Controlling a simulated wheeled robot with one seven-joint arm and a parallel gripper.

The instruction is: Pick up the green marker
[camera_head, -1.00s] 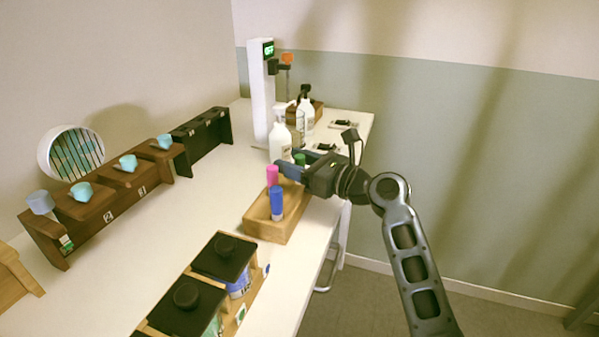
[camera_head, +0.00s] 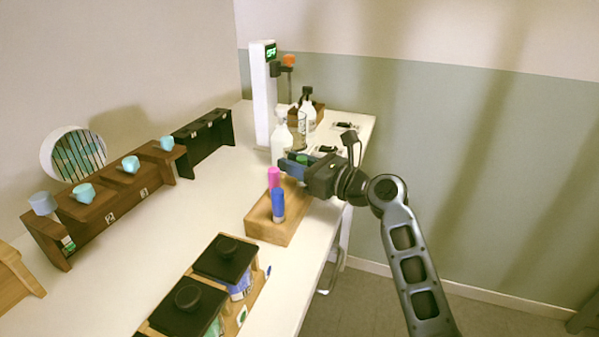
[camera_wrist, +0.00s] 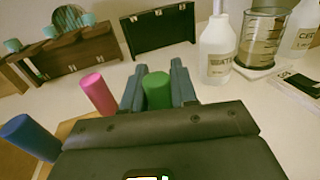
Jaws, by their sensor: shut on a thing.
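The green marker (camera_wrist: 158,91) stands between my gripper's two blue-grey fingers (camera_wrist: 158,84) in the wrist view, and they are shut on it. In the head view only its green top (camera_head: 301,159) shows beside my gripper (camera_head: 296,166), at the far end of the wooden holder (camera_head: 268,233). The pink marker (camera_head: 273,178) and the blue marker (camera_head: 278,204) stand in the holder nearer the camera. They also show left of the fingers in the wrist view, pink (camera_wrist: 98,94) and blue (camera_wrist: 30,137). Whether the green marker's base is clear of the holder is hidden.
A wooden rack with cups (camera_head: 110,205) lines the wall; the table between is clear.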

